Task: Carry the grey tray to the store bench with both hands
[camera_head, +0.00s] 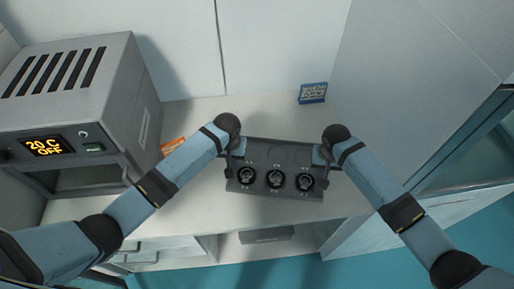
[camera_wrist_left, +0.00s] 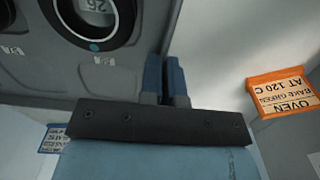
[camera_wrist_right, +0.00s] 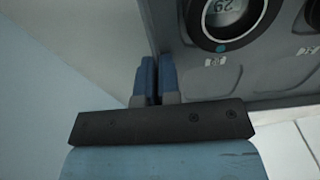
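The grey tray (camera_head: 290,150) is in the middle of the head view, over the white bench. It carries three round black-rimmed pieces (camera_head: 275,180) in a row along its near side. My left gripper (camera_head: 236,160) is at the tray's left side; in the left wrist view its two fingers (camera_wrist_left: 165,80) are close together on the tray's wall. My right gripper (camera_head: 323,158) is at the right side; in the right wrist view its fingers (camera_wrist_right: 157,80) also pinch the tray's wall. I cannot tell whether the tray touches the bench top.
A grey oven (camera_head: 100,85) reading "20 C OFF" stands at the left. An orange oven sign (camera_head: 172,146) is beside it, near my left forearm. A small blue sign (camera_head: 313,93) stands behind the tray. A pale wall panel (camera_head: 400,90) closes the right side.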

